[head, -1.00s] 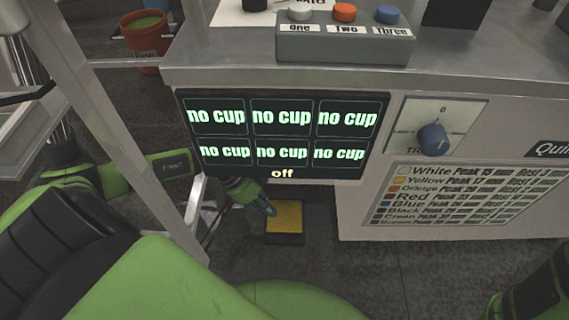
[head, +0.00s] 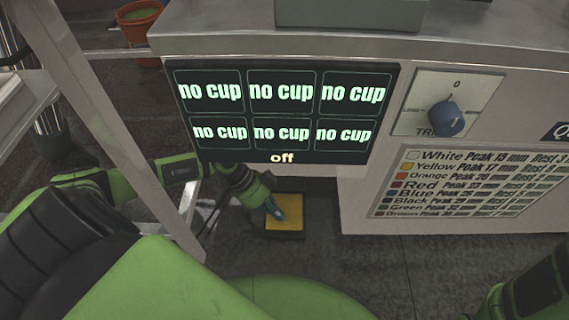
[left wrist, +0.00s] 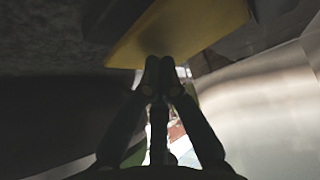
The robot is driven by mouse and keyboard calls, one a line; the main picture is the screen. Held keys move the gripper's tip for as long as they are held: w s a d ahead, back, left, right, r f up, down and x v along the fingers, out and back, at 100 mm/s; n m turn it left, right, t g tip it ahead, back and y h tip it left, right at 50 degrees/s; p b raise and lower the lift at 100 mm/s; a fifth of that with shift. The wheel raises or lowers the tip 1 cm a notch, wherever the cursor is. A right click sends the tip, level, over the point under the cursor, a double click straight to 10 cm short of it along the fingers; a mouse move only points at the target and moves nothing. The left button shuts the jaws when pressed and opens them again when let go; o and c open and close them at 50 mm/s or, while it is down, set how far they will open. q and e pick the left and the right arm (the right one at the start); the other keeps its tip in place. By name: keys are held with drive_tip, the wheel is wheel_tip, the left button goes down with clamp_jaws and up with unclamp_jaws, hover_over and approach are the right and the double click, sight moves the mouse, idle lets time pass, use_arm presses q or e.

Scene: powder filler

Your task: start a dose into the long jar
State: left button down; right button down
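A yellow pedal plate (head: 289,217) on a dark base sits on the floor below the machine's front. My left gripper (head: 275,209) reaches down over its left part in the head view. In the left wrist view, the gripper's fingertips (left wrist: 158,66) are together, with nothing seen between them, at the edge of the yellow plate (left wrist: 185,28). I cannot tell whether they touch it. The machine's screen (head: 282,112) reads "no cup" in all its fields and "off" below. No long jar can be made out. My right gripper is out of view.
A dial (head: 446,119) and a colour chart (head: 460,183) are on the machine's front. A grey box (head: 350,14) is cut off at the top. A pale frame post (head: 105,115) stands left of the machine, and an orange pot (head: 138,24) stands behind.

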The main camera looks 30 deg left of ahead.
use_arm(q)
drive_tip(key=shift+f, duration=0.1)
drive_tip(key=a+p, duration=0.1)
drive_tip(key=a, duration=0.1)
drive_tip(key=r+p, duration=0.1)
drive_tip(key=shift+s+a+r+p, duration=0.1)
drive_tip(key=shift+s+a+p, duration=0.2)
drive_tip(key=shift+a, duration=0.25)
drive_tip(key=shift+s+a+r, duration=0.15)
drive_tip(key=shift+a+r, duration=0.1)
drive_tip(key=shift+a, duration=0.1)
drive_tip(key=v, duration=1.1)
